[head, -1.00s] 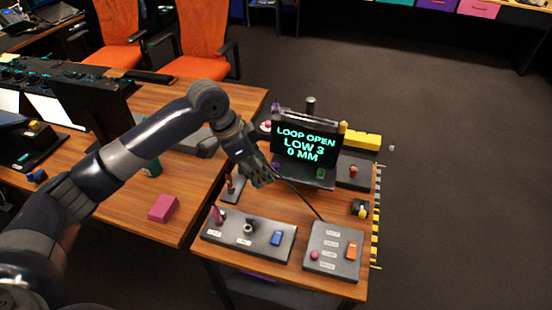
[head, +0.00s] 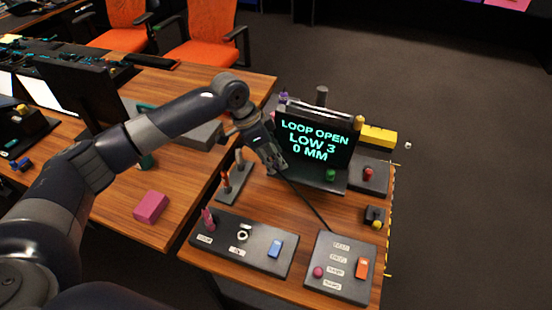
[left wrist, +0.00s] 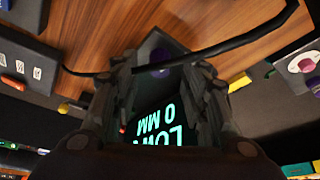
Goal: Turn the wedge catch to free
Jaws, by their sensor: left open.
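No part is clearly labelled as the wedge catch, and I cannot tell which one it is. The screen (head: 315,140) reads LOOP OPEN, LOW 3, 0 MM. My left gripper (head: 279,163) is open at the lower left of the screen's stand. In the left wrist view my left gripper (left wrist: 160,75) has its fingers apart, with a purple knob (left wrist: 159,70) showing beyond and between them. The screen (left wrist: 160,128) appears upside down there. A small black block with a yellow knob (head: 377,223) sits at the table's right side. My right gripper is not in view.
A front panel holds a pink lever (head: 208,218), a pale ring (head: 243,232) and a blue switch (head: 274,248). Another has an orange switch (head: 362,267) and pink ball (head: 318,272). A black cable (head: 312,205) crosses the table. A red knob (head: 368,174) stands at right.

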